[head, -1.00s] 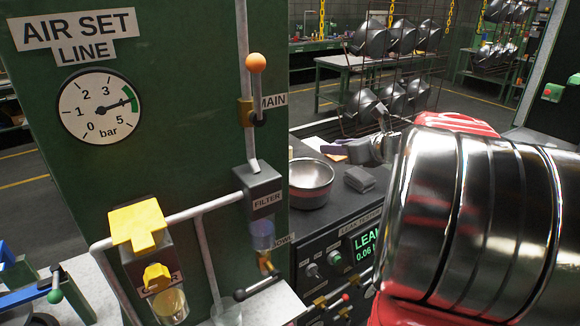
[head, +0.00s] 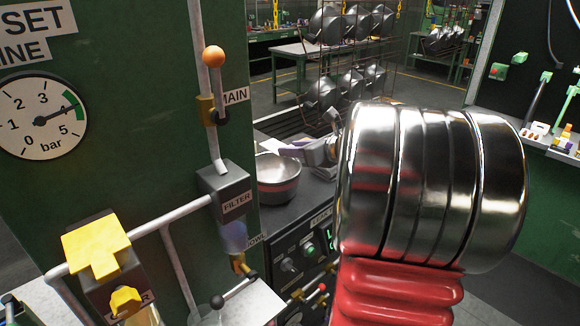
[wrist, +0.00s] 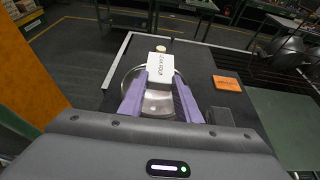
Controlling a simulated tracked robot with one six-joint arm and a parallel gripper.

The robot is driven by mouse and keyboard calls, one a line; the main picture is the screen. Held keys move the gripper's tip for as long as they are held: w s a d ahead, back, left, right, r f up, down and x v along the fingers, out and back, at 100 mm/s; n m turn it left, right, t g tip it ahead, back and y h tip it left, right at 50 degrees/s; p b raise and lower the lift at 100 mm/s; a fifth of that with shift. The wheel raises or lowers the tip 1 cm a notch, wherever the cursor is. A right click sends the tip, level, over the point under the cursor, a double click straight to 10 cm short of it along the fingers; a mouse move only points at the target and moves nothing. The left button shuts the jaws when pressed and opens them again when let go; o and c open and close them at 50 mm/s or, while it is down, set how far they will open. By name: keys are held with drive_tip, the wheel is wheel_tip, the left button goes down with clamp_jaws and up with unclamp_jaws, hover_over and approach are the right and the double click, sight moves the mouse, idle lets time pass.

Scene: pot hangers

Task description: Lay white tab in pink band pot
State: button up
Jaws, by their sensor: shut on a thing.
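The white tab (wrist: 160,70), a pale block with dark lettering, is between the two purple fingers of my gripper (wrist: 160,85) in the wrist view. My gripper is shut on it. Below it is a round metal pot (wrist: 152,104), partly hidden by the tab and fingers. The height of the tab over the pot is hard to tell.
An orange card (wrist: 227,83) lies on the bench to the right of the pot. A dark block (wrist: 219,117) sits near it. The green panel with filter (head: 224,190) and pipes stands left of the pot. Hanging pots (head: 345,88) are behind the bench.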

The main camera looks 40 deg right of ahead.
drive_tip(key=shift+f, duration=1)
drive_tip(key=shift+f, duration=1.85)
drive_tip(key=shift+f, duration=0.65)
drive_tip(key=o, duration=1.5)
drive_tip(key=shift+r, duration=0.2)
drive_tip(key=v, duration=1.2)
drive_tip(key=shift+r, duration=0.4)
